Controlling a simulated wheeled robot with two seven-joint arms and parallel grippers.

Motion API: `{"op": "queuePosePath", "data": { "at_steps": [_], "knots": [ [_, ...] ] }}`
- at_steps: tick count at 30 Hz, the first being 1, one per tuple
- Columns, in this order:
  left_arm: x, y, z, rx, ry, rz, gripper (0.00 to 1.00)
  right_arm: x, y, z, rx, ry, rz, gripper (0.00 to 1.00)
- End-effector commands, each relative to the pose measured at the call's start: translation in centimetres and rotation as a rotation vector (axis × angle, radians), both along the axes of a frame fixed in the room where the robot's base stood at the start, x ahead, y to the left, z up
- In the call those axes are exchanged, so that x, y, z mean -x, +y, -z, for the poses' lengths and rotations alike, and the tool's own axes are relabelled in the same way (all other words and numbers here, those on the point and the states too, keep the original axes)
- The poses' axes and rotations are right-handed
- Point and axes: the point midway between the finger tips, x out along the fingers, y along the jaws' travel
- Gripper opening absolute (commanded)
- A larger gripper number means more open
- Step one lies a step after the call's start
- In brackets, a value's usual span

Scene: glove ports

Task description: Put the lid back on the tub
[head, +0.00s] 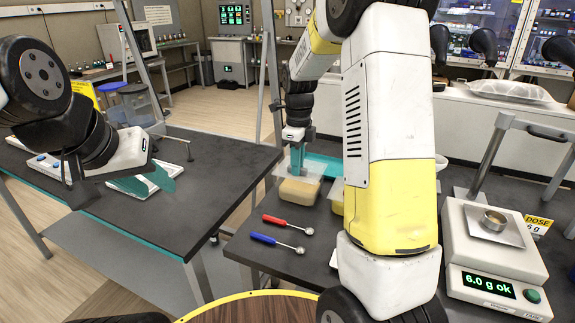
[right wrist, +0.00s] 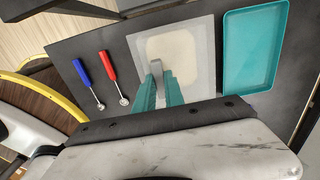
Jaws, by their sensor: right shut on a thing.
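My right gripper (head: 297,160) is shut on the clear, flat square lid, gripping it near its middle. In the right wrist view the gripper (right wrist: 162,90) points at the lid (right wrist: 204,42), and a cream-coloured mass shows blurred through it. In the head view this pale block, seemingly the tub (head: 300,191), sits under the lid; I cannot tell whether they touch. Another pale yellow piece (head: 337,207) is partly hidden behind my right arm. My left gripper (head: 147,183) is open and empty over the left dark table, its teal fingers apart.
A red-handled spoon (head: 284,221) and a blue-handled spoon (head: 272,241) lie in front of the tub. A teal tray (right wrist: 254,45) lies beside the lid. A scale (head: 490,250) with a small metal cup (head: 494,220) reads 6.0 g ok at right.

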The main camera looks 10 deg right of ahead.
Motion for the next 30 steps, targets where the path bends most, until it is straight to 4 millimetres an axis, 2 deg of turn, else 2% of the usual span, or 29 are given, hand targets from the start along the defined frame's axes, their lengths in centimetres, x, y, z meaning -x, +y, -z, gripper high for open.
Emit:
{"op": "queuePosePath", "data": {
  "at_steps": [1, 4, 22, 23, 25, 30],
  "knots": [
    [0.0, 0.0, 0.0, 0.000, 0.000, 0.000, 0.35, 0.2, 0.0, 1.0, 0.001, 0.006, 0.001, 0.00],
    [0.0, 0.0, 0.0, 0.000, 0.000, 0.000, 0.35, 0.1, 0.0, 2.3, 0.001, 0.003, -0.001, 0.00],
    [0.0, 0.0, 0.0, 0.000, 0.000, 0.000, 0.35, 0.1, 0.0, 3.5, 0.000, 0.001, 0.000, 0.00],
    [0.0, 0.0, 0.0, 0.000, 0.000, 0.000, 0.35, 0.1, 0.0, 3.4, 0.000, 0.001, 0.000, 0.19],
    [0.0, 0.0, 0.0, 0.000, 0.000, 0.000, 0.35, 0.1, 0.0, 3.4, 0.000, 0.001, 0.000, 0.33],
    [0.0, 0.0, 0.0, 0.000, 0.000, 0.000, 0.35, 0.1, 0.0, 3.4, 0.000, 0.001, 0.000, 0.35]
  ]
}}
